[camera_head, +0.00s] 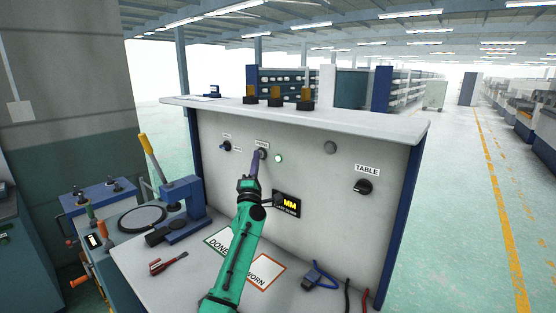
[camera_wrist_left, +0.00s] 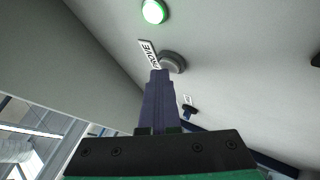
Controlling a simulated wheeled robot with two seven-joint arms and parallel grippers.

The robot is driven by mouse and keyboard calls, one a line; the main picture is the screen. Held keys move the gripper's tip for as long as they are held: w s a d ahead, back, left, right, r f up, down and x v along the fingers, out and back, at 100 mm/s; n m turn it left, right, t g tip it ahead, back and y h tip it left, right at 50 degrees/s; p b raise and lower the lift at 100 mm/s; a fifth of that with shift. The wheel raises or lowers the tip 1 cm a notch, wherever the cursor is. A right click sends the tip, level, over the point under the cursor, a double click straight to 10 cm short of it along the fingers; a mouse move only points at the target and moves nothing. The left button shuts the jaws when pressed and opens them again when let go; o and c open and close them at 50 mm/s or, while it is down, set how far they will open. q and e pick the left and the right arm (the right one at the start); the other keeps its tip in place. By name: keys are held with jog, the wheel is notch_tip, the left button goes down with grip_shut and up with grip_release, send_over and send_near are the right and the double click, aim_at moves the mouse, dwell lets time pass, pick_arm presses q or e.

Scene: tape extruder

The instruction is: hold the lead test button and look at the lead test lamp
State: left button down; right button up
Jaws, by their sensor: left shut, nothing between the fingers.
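The button, a grey round one beside a label that seems to read PROVE, is on the upright white panel (camera_head: 320,180); it shows in the left wrist view (camera_wrist_left: 174,62). The round lamp (camera_head: 279,158) next to it glows green, and it is bright green in the left wrist view (camera_wrist_left: 153,11). My left gripper (camera_head: 256,158) is shut and empty, its tips (camera_wrist_left: 158,74) at the button and partly covering it. I cannot tell whether the button is pressed in. My right gripper is not in view.
A black knob (camera_head: 363,187) under a TABLE label and a small display (camera_head: 287,204) with yellow text are on the panel. DONE and WORN cards, a red-handled tool (camera_head: 168,263) and a blue clamp (camera_head: 320,276) with leads lie on the bench top. A blue press (camera_head: 184,210) stands left.

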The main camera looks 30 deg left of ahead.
pick_arm(q)
jog(key=shift+s, duration=0.1)
dwell(0.8)
jog(key=shift+s+a+p, duration=0.1)
jog(key=shift+s+p, duration=0.5)
jog(key=shift+s, duration=0.2)
jog(key=s+p, duration=0.2)
jog(key=s, duration=0.3)
jog(key=shift+a+p, duration=0.2)
jog(key=shift+p, duration=0.1)
